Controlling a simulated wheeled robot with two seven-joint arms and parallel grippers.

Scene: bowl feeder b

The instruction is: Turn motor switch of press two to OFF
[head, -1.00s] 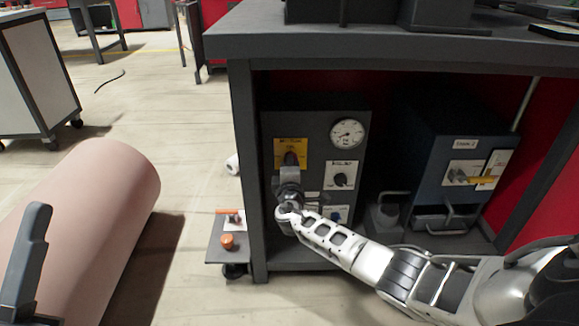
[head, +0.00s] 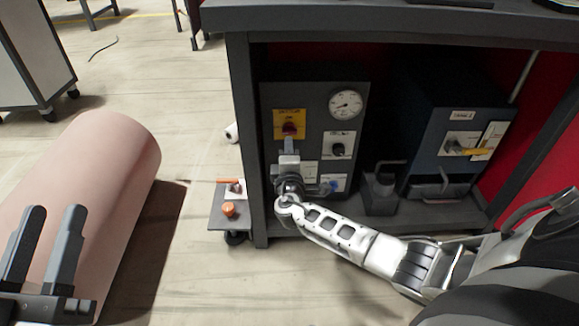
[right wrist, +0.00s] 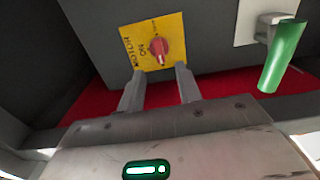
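The motor switch is a red rotary knob (head: 289,128) on a yellow plate (head: 293,115), on the dark front panel of a unit under the bench. In the right wrist view the red knob (right wrist: 160,49) stands upright on the yellow plate (right wrist: 136,36), which reads MOTOR and ON. My right gripper (head: 289,145) is just below the knob in the head view. In the right wrist view its fingers (right wrist: 160,72) are open, with the knob just beyond and between the tips, apparently not gripped. My left gripper (head: 50,225) is open and empty at the lower left.
The panel also carries a round gauge (head: 346,103), a black knob (head: 338,150) and a blue knob (head: 332,186). A blue-grey box (head: 452,110) stands to the right. A bench leg (head: 245,130) is left of the panel. A green handle (right wrist: 282,57) juts out near the right gripper.

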